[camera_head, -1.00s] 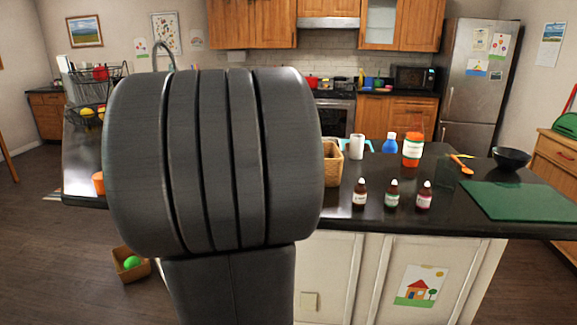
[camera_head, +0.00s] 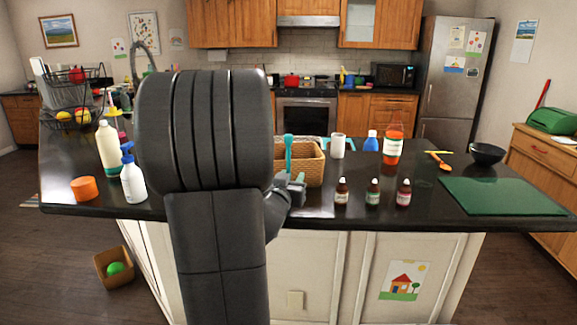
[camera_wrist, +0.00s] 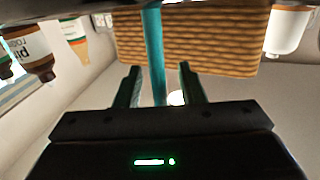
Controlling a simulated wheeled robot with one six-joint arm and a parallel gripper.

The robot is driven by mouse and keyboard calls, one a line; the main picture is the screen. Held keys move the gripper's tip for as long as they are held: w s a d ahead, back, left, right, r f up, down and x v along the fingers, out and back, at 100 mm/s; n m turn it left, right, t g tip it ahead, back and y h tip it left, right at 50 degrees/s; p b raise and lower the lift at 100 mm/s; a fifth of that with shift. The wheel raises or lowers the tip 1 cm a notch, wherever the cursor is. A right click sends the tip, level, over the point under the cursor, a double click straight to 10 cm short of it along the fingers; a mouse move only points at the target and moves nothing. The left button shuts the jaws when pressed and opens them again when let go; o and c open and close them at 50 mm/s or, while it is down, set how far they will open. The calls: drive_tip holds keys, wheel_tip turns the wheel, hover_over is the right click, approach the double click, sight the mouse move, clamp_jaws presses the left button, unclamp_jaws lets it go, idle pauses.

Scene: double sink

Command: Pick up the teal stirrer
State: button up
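The teal stirrer (camera_head: 289,150) stands roughly upright in front of the wicker basket (camera_head: 312,165) in the head view. My gripper (camera_head: 292,186) is at its lower part, low over the counter's front. In the wrist view the stirrer (camera_wrist: 153,50) runs between the two fingers of my gripper (camera_wrist: 160,82), nearer the left finger. A clear gap shows between it and the right finger, so the gripper is open around it. The stirrer's lower end is hidden, and I cannot tell what it stands in.
Three small dropper bottles (camera_head: 373,192) stand right of my gripper. A white cup (camera_head: 338,147), a blue bottle (camera_head: 371,141) and an orange-white bottle (camera_head: 393,146) stand behind them. The green mat (camera_head: 500,196) is bare.

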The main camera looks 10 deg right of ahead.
clamp_jaws()
